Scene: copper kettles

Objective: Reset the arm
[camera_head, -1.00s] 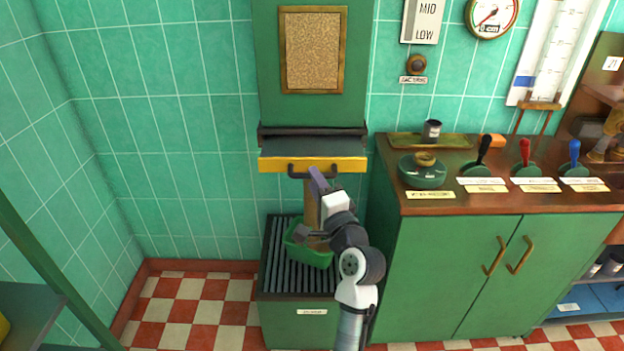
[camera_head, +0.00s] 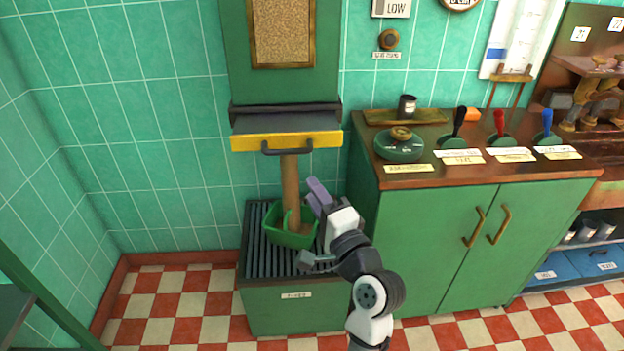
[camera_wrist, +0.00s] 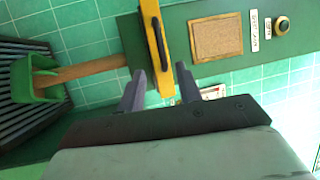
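My gripper (camera_head: 318,190) is to the right of the brown column, below and right of the handle on the yellow-edged drawer. In the wrist view its two fingers (camera_wrist: 160,88) are apart with nothing held between them. The yellow front (camera_wrist: 157,45) shows beyond the fingers, and its dark handle shows beside it. My arm reaches up from the lower right and is bent. It hides part of the slatted stand.
A brown column (camera_head: 291,185) runs from under the yellow drawer front (camera_head: 300,141) into a green bin (camera_head: 285,238) on a slatted stand (camera_head: 258,262). A green cabinet (camera_head: 430,230) with levers and a round dark-green object (camera_head: 400,145) on top stands close at the right.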

